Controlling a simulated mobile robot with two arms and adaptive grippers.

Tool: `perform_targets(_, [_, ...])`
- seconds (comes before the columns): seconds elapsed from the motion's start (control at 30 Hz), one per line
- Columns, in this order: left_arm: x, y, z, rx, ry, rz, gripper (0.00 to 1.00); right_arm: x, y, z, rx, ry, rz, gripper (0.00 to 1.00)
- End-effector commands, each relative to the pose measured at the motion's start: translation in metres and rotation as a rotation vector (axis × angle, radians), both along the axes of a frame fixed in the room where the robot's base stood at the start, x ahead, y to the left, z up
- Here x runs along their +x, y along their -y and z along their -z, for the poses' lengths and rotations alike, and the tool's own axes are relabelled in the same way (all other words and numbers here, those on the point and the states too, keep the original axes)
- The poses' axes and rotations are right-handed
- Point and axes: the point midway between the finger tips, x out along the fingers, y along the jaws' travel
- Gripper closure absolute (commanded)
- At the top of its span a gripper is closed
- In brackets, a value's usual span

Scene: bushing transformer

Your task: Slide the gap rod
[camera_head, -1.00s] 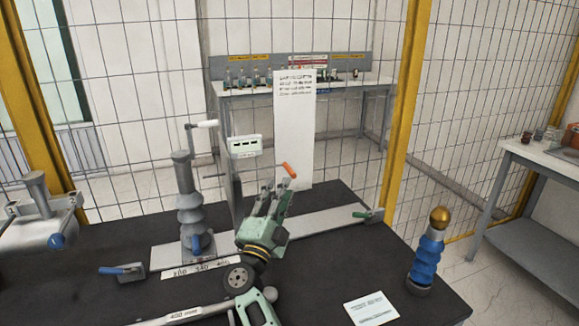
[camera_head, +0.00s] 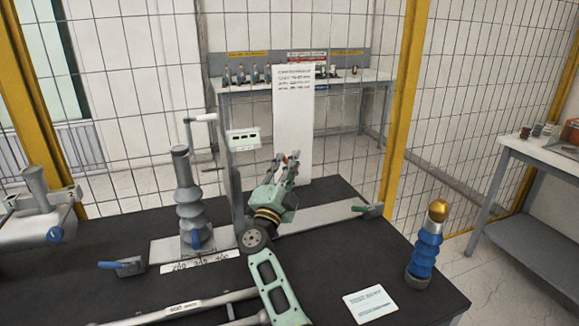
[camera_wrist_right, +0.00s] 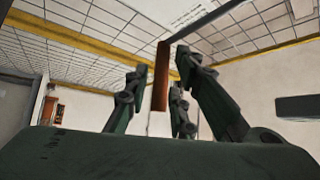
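An orange handle (camera_head: 283,158), which I take to be the end of the gap rod, sits among the fingertips of my right gripper (camera_head: 286,163). In the right wrist view, a brown-orange bar (camera_wrist_right: 161,76) stands between the spread fingers of the same gripper (camera_wrist_right: 168,85). A gap shows between the bar and the left finger; contact on the right side is unclear. The rest of the rod is hidden behind the gripper. A grey ribbed bushing (camera_head: 189,200) stands on a light base plate (camera_head: 165,250) left of the gripper. My left gripper is not seen.
A blue ribbed post with a gold ball (camera_head: 427,245) and a white card (camera_head: 370,304) are at the right of the black table (camera_head: 335,262). A green-handled clamp (camera_head: 368,210) sits on the plate's right end. A small meter box (camera_head: 243,139) stands behind.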

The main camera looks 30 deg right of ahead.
Motion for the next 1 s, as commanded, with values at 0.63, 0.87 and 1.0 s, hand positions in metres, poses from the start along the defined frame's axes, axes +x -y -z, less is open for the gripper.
perform_targets(0.63, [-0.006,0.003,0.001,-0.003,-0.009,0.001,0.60,0.000,0.000,0.001,0.000,-0.002,0.001,1.00])
perform_targets(0.87, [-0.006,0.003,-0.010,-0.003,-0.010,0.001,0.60,-0.008,0.029,-0.001,-0.002,-0.005,0.005,1.00])
perform_targets(1.0, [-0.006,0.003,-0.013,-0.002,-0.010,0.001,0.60,-0.013,0.050,0.000,-0.003,-0.004,0.005,1.00])
